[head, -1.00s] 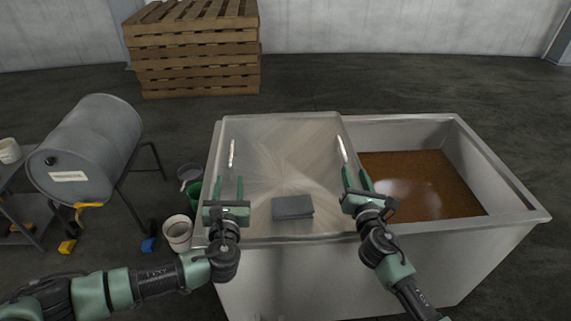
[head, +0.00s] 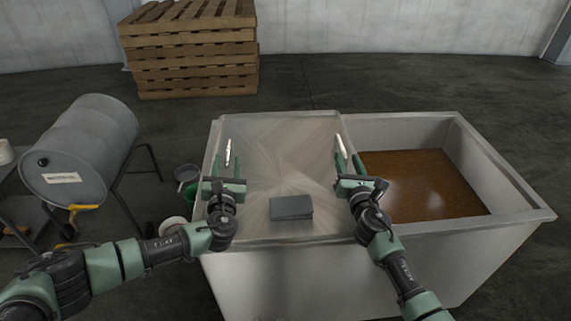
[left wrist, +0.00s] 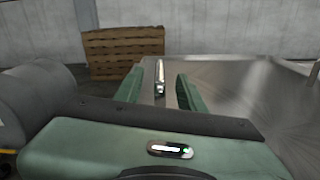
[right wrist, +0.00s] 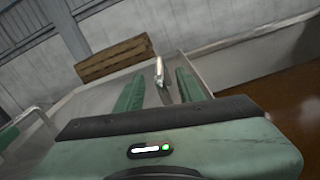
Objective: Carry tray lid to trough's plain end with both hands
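The tray lid (head: 285,160) is a brushed metal sheet lying flat over the left part of the grey trough (head: 500,180). It has a pale bar handle near each side, a left handle (head: 228,152) and a right handle (head: 341,146). My left gripper (head: 227,165) is open, its fingers on either side of the left handle's near end; the handle also shows between them in the left wrist view (left wrist: 160,75). My right gripper (head: 349,163) is open at the right handle, which shows between its fingers in the right wrist view (right wrist: 159,72). Neither gripper is closed on a handle.
The trough's right part is open, with brown contents (head: 420,185). A dark grey block (head: 291,208) sits on the lid near its front edge. A grey drum (head: 85,150) on a stand and buckets (head: 186,175) are to the left. Stacked pallets (head: 190,50) stand behind.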

